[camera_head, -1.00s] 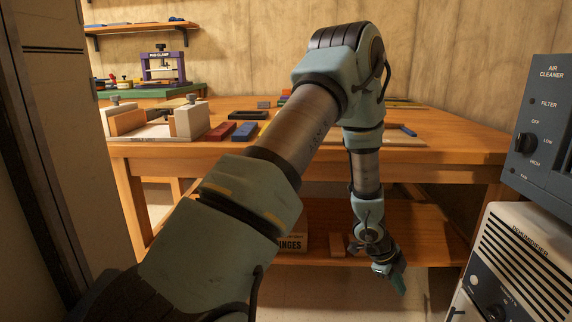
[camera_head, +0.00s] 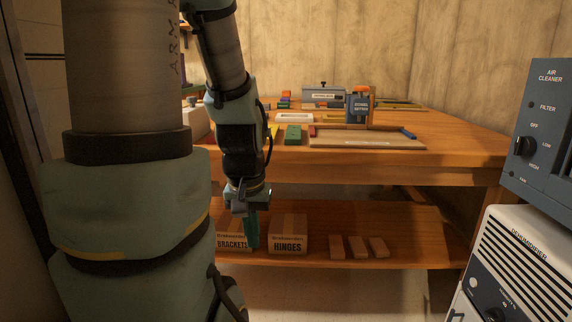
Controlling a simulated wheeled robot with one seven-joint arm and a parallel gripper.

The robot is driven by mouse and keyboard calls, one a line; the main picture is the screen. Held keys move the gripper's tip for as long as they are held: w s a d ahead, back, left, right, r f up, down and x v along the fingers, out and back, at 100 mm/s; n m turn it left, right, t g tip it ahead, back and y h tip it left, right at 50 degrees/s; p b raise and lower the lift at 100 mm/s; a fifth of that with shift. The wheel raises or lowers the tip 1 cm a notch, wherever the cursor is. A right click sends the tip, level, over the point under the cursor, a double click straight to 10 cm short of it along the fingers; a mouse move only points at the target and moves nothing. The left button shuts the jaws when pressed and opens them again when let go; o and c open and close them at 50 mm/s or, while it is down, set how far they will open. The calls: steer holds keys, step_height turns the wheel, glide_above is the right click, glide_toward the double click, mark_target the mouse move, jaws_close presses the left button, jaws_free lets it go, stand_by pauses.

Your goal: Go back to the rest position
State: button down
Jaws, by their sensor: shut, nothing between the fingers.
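My gripper (camera_head: 251,240) points down at the front of the wooden workbench (camera_head: 470,147), left of the picture's middle. Its teal fingers are shut with nothing between them. It hangs below the bench top, in front of the box marked BRACKETS (camera_head: 232,243) on the lower shelf (camera_head: 420,225); I cannot tell the gap between them. My arm fills the left side of the view, with the upper part rising out of the top of the picture. It hides the left part of the bench.
A box marked HINGES (camera_head: 288,238) and several small wood blocks (camera_head: 358,247) sit on the lower shelf. A wooden board (camera_head: 365,141) and a blue-grey device (camera_head: 359,106) are on the bench. An air cleaner (camera_head: 545,140) and dehumidifier (camera_head: 520,262) stand close at right.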

step_height(320, 180, up, 34)
steer(key=p, duration=3.2)
steer(key=shift+w, duration=0.15)
steer(key=c, duration=1.6)
jaws_free()
steer(key=shift+f, duration=0.15)
